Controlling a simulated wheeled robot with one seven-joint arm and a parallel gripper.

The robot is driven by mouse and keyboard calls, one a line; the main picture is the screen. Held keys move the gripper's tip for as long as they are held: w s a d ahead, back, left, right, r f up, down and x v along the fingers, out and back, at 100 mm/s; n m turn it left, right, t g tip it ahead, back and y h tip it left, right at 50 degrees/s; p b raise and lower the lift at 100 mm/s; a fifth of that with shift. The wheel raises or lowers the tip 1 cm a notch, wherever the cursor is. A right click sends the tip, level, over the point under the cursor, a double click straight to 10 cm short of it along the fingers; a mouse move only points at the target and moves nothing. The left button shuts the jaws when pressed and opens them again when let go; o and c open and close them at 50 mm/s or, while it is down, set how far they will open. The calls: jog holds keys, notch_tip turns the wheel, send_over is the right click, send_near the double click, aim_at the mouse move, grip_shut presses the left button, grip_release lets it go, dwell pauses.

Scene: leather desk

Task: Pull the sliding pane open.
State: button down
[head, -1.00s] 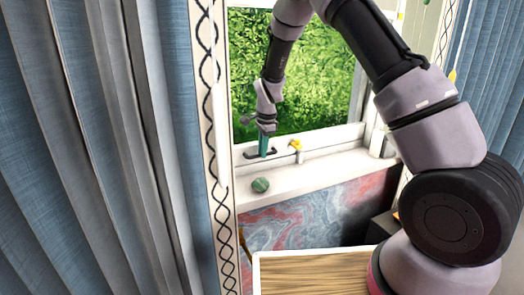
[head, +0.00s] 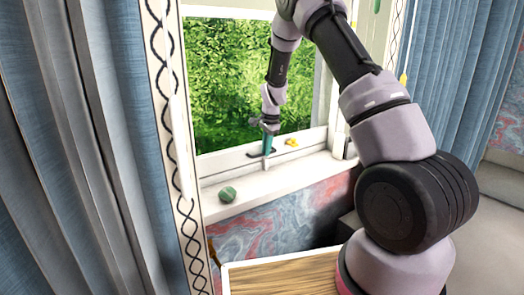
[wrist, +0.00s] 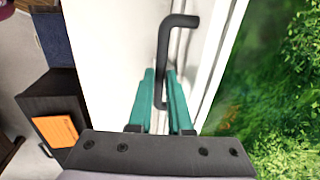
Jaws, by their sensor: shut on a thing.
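The sliding pane (head: 220,160) is the white-framed window panel above the sill, with green foliage behind its glass. A dark bar handle sits on its bottom rail. In the wrist view the handle (wrist: 178,20) is a bent dark bar against the white frame. My gripper (head: 268,148) reaches down to the handle in the head view. In the wrist view its two teal fingers (wrist: 160,78) are shut on the handle, one on each side of the bar. The fingers partly hide the handle's lower end. The pane's side edges are hard to make out.
A green ball (head: 228,194) lies on the white sill (head: 290,180), left of my gripper. A small yellow item (head: 291,141) is right of the handle. Blue curtains (head: 60,150) hang at the left, and a wooden surface (head: 285,278) stands below the sill.

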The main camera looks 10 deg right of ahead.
jog(key=shift+d, duration=0.1)
jog(key=c, duration=0.8)
grip_release()
jog(key=shift+c, duration=0.2)
notch_tip(320, 180, up, 11)
jog(key=s, duration=0.2)
jog(key=shift+d+f, duration=0.2)
jog(key=shift+d, duration=0.15)
